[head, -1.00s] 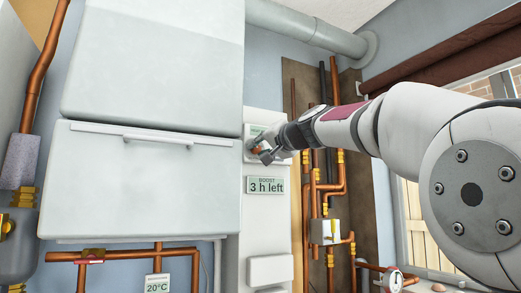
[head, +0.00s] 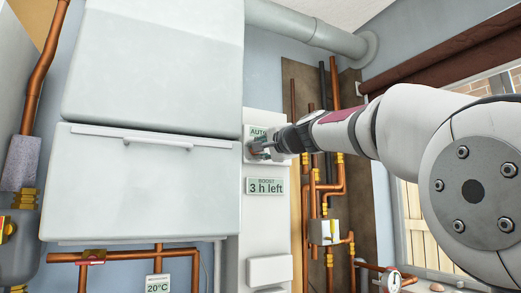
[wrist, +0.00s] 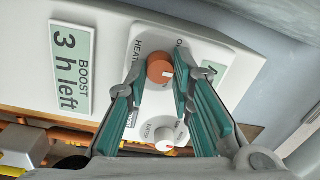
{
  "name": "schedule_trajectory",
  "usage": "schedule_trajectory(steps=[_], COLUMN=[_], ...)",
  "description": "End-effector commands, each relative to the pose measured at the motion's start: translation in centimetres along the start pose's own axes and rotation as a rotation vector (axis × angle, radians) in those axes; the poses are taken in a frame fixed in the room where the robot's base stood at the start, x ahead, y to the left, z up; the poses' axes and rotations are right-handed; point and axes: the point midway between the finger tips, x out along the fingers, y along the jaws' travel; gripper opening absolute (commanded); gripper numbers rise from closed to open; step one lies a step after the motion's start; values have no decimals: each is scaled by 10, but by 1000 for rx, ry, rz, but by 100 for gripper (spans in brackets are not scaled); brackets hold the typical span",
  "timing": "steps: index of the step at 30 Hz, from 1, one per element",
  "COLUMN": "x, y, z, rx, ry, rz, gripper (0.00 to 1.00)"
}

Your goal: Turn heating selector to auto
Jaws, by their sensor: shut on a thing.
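The heating selector is a round orange-brown knob (wrist: 160,69) beside "HEAT" lettering on a white control plate (wrist: 142,40). My gripper (wrist: 159,76) has its two teal-padded fingers on either side of this knob, shut on it. A small pale mark shows on the knob; which setting it points to is hard to tell. In the head view my gripper (head: 262,149) covers the knob. A green display (head: 257,131) above it reads "AUTO"; it is partly hidden in the wrist view.
A white knob (wrist: 165,136) by "WATER" lettering sits close to my fingers. A green "BOOST 3 h left" display (head: 265,186) is below my gripper. The large white boiler casing (head: 140,180) stands left, and copper pipes (head: 332,180) run at right.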

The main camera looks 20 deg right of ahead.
Motion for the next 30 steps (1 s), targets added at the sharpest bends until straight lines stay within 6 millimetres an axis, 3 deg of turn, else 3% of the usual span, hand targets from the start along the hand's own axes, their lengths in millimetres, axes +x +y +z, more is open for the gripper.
schedule_trajectory(steps=[10,11,13,23,30], x=[0,0,0,-1,-27], y=[2,2,2,0,0], z=[-1,-1,-1,0,-1], rx=[1,1,1,1,1], ry=[1,1,1,0,2], rz=[3,3,3,1,1], gripper=[0,26,42,42,42])
